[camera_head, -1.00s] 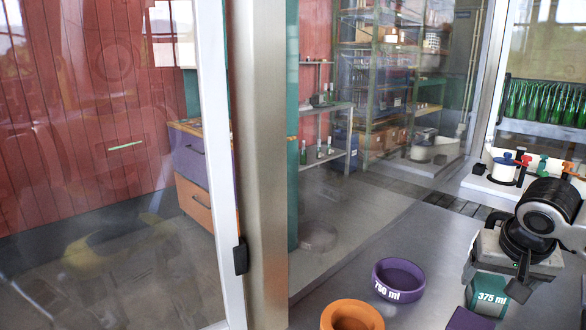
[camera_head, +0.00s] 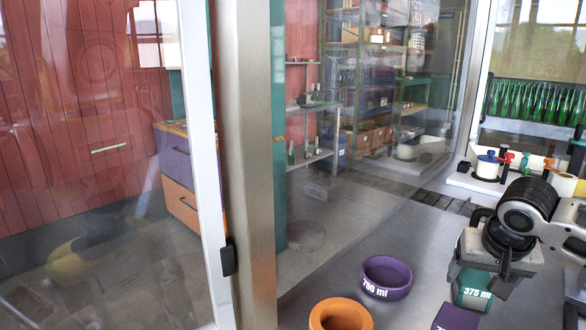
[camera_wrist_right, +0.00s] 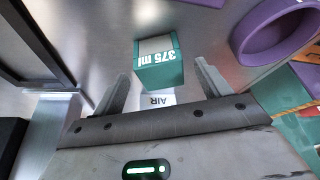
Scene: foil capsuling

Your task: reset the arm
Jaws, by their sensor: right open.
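My right gripper (camera_head: 482,284) is in the lower right of the head view, pointing down over the table. In the right wrist view its two fingers (camera_wrist_right: 162,78) are spread apart with nothing between them. A teal block marked "375 ml" (camera_head: 474,293) is below the gripper, partly hidden by it. In the wrist view the teal block (camera_wrist_right: 160,66) lies beyond the fingertips, and I see no contact. A white label reading "AIR" shows behind the fingers. My left gripper is in neither view.
A purple ring marked "750 ml" (camera_head: 386,278) and an orange ring (camera_head: 340,315) stand on the grey table, left of my right gripper. A white base with coloured-handled valves (camera_head: 495,178) is behind it. A metal post (camera_head: 247,160) and glass panel stand at left.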

